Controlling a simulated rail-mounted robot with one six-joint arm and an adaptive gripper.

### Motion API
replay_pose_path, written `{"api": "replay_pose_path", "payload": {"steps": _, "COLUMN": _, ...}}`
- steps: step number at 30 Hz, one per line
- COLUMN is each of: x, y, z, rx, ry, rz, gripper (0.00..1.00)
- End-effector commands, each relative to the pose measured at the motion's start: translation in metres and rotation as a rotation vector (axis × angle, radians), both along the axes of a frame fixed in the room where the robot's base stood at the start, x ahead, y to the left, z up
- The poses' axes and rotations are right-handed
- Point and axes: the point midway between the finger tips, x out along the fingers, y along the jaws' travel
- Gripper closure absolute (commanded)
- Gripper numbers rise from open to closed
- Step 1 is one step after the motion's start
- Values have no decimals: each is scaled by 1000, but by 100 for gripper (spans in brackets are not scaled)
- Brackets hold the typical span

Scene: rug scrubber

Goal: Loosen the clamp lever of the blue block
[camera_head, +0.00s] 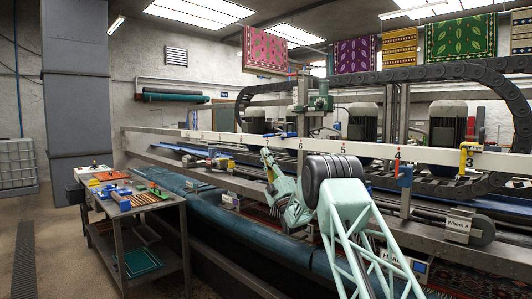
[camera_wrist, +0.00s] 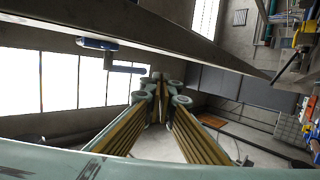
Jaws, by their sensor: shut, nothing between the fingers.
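In the wrist view a blue block (camera_wrist: 97,44) sits at the edge of the long beam, and a lever with a blue grip (camera_wrist: 127,69) reaches out beside it. In the head view a blue piece (camera_head: 281,134) shows on the white numbered beam, close above my gripper (camera_head: 267,154). My gripper (camera_wrist: 160,84) also shows in the wrist view. Its two ribbed yellow-lined fingers meet at the tips, with nothing between them. The lever grip appears just left of the fingertips in that view; I cannot tell whether they touch.
The numbered beam (camera_head: 350,149) runs across the machine. Another blue piece (camera_head: 405,176) hangs near number 4 and a yellow one (camera_head: 467,156) near number 3. A work table (camera_head: 160,206) with tools stands at the left. Black cable chain (camera_head: 440,74) curves above the machine.

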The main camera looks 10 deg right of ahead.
Motion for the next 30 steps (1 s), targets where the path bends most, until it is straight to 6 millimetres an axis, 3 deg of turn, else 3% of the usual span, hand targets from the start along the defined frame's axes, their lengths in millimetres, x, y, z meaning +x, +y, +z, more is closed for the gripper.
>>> {"api": "replay_pose_path", "payload": {"steps": 15, "x": -16, "y": 6, "z": -70, "rx": 0, "ry": 2, "rz": 0, "gripper": 100}}
{"api": "replay_pose_path", "payload": {"steps": 21, "x": -20, "y": 7, "z": -84, "rx": 1, "ry": 0, "rz": 1, "gripper": 100}}
{"api": "replay_pose_path", "payload": {"steps": 30, "x": -21, "y": 7, "z": -88, "rx": 0, "ry": 0, "rz": 0, "gripper": 100}}
